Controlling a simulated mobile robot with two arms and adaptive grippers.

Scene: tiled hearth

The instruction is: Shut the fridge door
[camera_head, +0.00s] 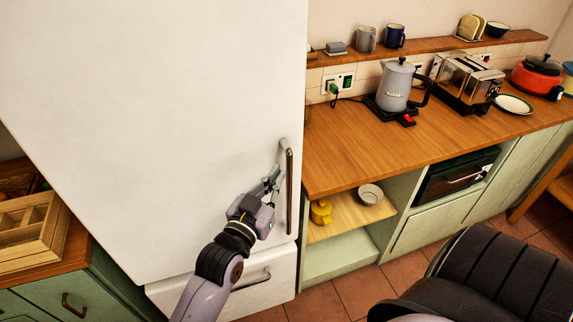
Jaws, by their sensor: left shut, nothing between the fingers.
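The white fridge door (150,120) fills the left half of the view, with a long vertical metal handle (289,190) near its right edge. The door looks flush or nearly flush with the fridge front; I cannot tell whether a small gap is left. My left gripper (272,181) is shut and empty, in front of the door just left of the handle. I cannot tell whether its fingertips touch the door or the handle. My right gripper is not in view.
A white lower drawer (262,285) with its own handle is under the door. To the right is a wooden counter (335,160) with a kettle (394,87), a toaster (462,82) and a red pot (537,74). A wooden tray (30,245) is at left.

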